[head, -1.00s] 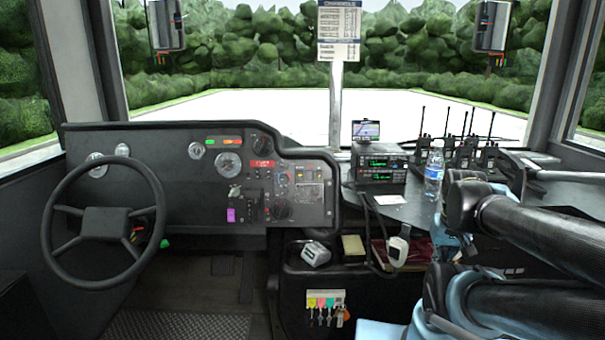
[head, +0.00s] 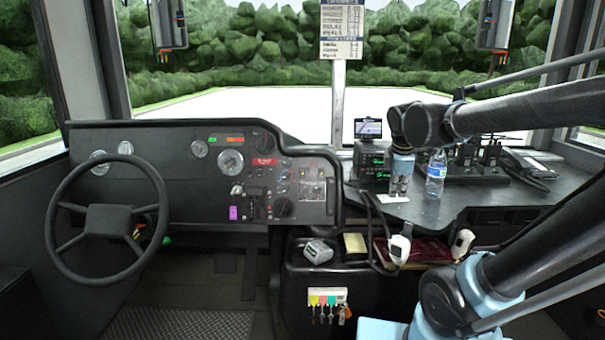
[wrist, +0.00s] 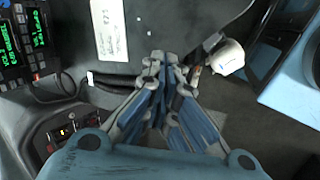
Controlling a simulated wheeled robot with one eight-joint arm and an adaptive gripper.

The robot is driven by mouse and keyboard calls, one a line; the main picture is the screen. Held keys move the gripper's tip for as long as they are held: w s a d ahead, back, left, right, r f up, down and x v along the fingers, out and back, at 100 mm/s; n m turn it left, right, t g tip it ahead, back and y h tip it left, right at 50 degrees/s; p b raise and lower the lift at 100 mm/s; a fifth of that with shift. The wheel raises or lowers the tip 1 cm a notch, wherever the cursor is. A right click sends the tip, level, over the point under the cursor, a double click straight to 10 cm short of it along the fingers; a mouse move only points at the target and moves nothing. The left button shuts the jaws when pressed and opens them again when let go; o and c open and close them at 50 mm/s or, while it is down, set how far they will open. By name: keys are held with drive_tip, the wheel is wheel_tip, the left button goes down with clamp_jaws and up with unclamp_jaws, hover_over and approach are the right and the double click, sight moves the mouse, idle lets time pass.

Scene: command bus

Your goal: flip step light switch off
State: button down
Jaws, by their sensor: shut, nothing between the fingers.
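The dashboard switch panel (head: 305,188) is right of the steering wheel in the head view. It carries small switches, lights and knobs, too small for me to tell which one is the step light switch. In the wrist view a panel part with a lit amber rocker (wrist: 64,132) shows at the lower left. My gripper (head: 398,194) points down over the side counter, right of the panel and apart from it. In the wrist view my gripper (wrist: 165,60) is shut and empty.
A radio (head: 374,160) with a small screen on top stands left of my gripper. A water bottle (head: 435,174) stands close on its right. The steering wheel (head: 107,224) is at the left.

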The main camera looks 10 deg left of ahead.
drive_tip(key=w+a+r+n, duration=0.2)
drive_tip(key=a+n, duration=0.4)
drive_tip(key=a, duration=0.4)
drive_tip(key=w+a+r+n+t+y, duration=0.1)
drive_tip(key=w+a+r+n, duration=0.1)
drive_tip(key=a+n, duration=0.5)
drive_tip(key=w+a+r+n+t+y, duration=0.1)
drive_tip(key=a+n, duration=0.6)
drive_tip(key=a, duration=0.7)
drive_tip(key=shift+w+r, duration=0.6)
drive_tip(key=shift+r, duration=0.3)
drive_tip(key=shift+f, duration=0.1)
approach(302, 174)
wheel_tip(302, 174, down, 5)
drive_tip(key=s, duration=0.2)
drive_tip(key=w, duration=0.2)
drive_tip(key=w+f, duration=0.1)
drive_tip(key=shift+w+a, duration=0.15)
drive_tip(key=shift+w, duration=0.25)
